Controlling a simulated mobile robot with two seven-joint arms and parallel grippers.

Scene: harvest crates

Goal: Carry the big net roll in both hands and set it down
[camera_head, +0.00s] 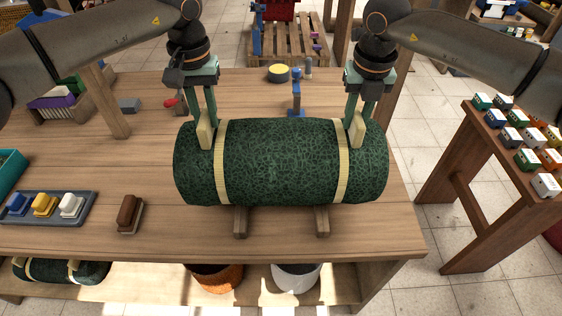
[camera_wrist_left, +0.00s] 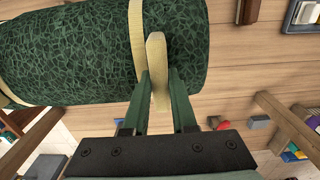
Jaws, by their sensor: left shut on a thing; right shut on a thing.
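The big net roll (camera_head: 285,162) is dark green with two pale bands and lies level, left to right, over the front of the wooden table (camera_head: 150,170). My left gripper (camera_head: 205,122) is shut on the pale upright handle at the roll's left band. The left wrist view shows that gripper (camera_wrist_left: 160,95) around the handle, with the roll (camera_wrist_left: 65,50) beside it. My right gripper (camera_head: 358,122) is shut on the matching handle at the right band. Two wooden supports (camera_head: 240,222) (camera_head: 322,222) show under the roll's front. I cannot tell whether the roll touches them.
A brown brush (camera_head: 130,215) and a grey tray (camera_head: 75,222) of coloured blocks sit left of the roll. A blue stand (camera_head: 297,95) and yellow-topped round tin (camera_head: 279,73) are behind it. A smaller roll (camera_head: 60,271) lies on the lower shelf. A side table (camera_head: 500,160) holds small boxes.

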